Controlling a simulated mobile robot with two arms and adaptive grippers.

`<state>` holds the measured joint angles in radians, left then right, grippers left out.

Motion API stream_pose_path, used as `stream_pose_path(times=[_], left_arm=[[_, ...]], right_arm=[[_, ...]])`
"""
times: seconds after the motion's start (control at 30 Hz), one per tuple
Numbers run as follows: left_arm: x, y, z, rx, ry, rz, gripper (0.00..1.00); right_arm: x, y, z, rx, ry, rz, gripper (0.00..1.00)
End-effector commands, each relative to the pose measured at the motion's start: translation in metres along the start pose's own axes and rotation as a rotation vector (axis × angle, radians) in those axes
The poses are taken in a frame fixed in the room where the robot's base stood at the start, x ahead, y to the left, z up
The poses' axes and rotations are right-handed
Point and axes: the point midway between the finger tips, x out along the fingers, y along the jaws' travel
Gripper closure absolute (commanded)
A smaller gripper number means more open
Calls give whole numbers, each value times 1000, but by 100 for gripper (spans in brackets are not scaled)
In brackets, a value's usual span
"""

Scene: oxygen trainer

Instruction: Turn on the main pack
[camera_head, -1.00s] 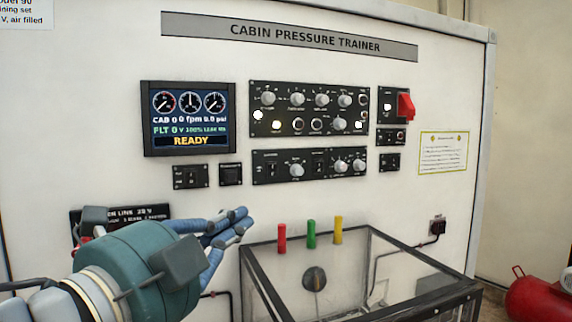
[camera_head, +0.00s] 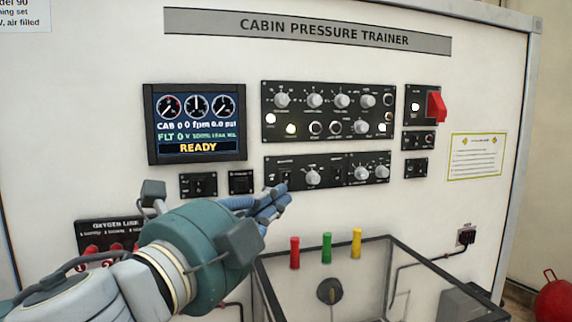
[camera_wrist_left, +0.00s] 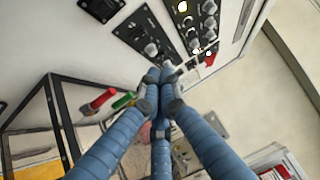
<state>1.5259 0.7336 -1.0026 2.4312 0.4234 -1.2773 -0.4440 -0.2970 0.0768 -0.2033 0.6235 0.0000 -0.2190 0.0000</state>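The task's main pack control is on the trainer's wall, but the labels are too small to tell which one it is. The lower black control panel (camera_head: 375,181) has toggle switches and round knobs. Its left switch (camera_head: 285,173) lies just above my fingertips. My left gripper (camera_head: 277,197) has its blue fingers drawn together, empty, in front of this panel's lower left edge; I cannot tell whether they touch it. In the left wrist view the fingertips (camera_wrist_left: 161,78) meet beside a black panel with a knob (camera_wrist_left: 151,50). My right gripper is not in view.
The display (camera_head: 196,125) reads READY. The upper panel (camera_head: 327,112) has lit lamps. A red guarded switch (camera_head: 436,106) is at the right. A clear box with a black frame (camera_head: 395,240) stands below, with red, green and yellow cylinders at its rear edge.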

Motion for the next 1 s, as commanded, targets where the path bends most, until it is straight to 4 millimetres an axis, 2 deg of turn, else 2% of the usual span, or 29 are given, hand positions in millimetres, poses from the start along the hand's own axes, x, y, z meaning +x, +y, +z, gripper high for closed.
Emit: stream_pose_path(times=[0.03,0.13,0.27,0.4,0.6,1.0], left_arm=[[13,-2,0,0,0,5,100],[35,-2,0,0,0,4,100],[61,-2,0,0,-1,4,100],[75,-2,18,2,-3,2,100],[86,1,27,1,-1,1,100],[88,1,30,0,-1,1,100]], right_arm=[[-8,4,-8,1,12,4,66],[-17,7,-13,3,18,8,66],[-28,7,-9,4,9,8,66],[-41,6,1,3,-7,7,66],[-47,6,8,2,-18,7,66],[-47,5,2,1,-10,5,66]])
